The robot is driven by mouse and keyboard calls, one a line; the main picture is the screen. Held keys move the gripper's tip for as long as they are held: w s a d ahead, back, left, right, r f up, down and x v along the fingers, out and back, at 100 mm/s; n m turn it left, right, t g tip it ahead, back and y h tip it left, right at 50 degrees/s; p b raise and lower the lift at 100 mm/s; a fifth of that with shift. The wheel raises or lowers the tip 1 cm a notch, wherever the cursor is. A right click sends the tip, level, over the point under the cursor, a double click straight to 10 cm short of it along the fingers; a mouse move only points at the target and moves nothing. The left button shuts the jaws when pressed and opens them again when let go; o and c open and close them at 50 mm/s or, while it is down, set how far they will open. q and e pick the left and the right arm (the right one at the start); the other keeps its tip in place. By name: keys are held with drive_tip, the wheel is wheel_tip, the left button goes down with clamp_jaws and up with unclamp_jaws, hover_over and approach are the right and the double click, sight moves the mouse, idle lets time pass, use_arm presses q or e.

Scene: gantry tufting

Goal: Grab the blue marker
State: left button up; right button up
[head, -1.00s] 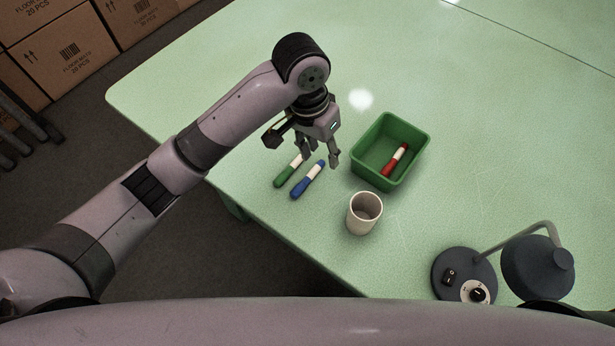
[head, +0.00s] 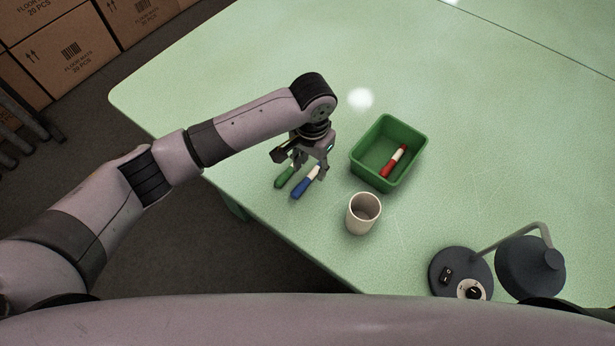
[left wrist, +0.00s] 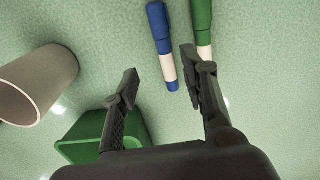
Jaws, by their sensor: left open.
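The blue marker (head: 302,187) lies on the green table near its edge, partly hidden under my left gripper in the head view. In the left wrist view the blue marker (left wrist: 158,32) shows its blue body, white band and blue end, lying ahead of and between the lines of the fingers.
A green bin (head: 366,172) holding a red marker (head: 394,161) stands to the right. A beige cup (head: 361,222) stands in front of the bin. A dark desk lamp (head: 527,265) is at the lower right. The far table is clear.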

sight(307, 178)
use_arm(q)
drive_tip(key=shift+a+f+p, duration=0.25)
drive_tip(key=shift+f+p, duration=0.1)
drive_tip(key=shift+f, duration=1.05)
drive_tip(key=shift+a+f+p, duration=0.2)
drive_tip(key=shift+f+p, duration=0.1)
drive_tip(key=shift+f, duration=1.05)
drive_tip(key=shift+c, duration=0.2)
clamp_jaws()
